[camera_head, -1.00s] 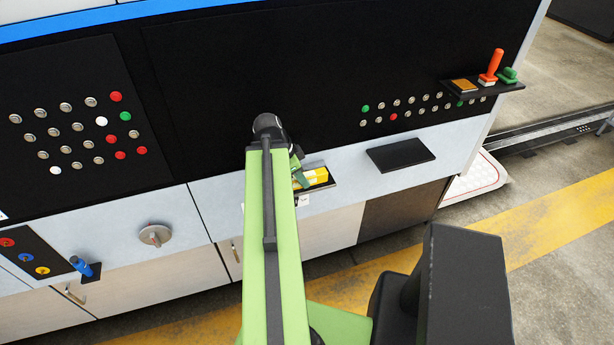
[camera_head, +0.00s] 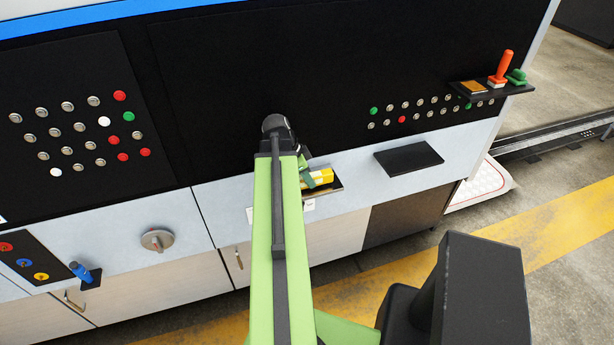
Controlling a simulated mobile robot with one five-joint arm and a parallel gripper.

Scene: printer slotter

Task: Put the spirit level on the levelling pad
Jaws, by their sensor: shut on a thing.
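The spirit level is the small yellow block (camera_head: 322,177) just right of my arm, at a small dark ledge (camera_head: 333,188) on the machine front. My gripper (camera_head: 311,178), with green jaws, is shut on it. My arm hides the left part of the block and most of the gripper. I cannot tell whether the block touches the ledge. A flat, empty black pad (camera_head: 408,158) juts from the front panel to the right of the gripper; it looks like the levelling pad.
A shelf (camera_head: 492,92) at the upper right holds a red-handled tool (camera_head: 502,67) and a green piece (camera_head: 516,76). A round knob (camera_head: 157,240) and a blue handle (camera_head: 80,271) stick out at the lower left. The panel between ledge and pad is clear.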

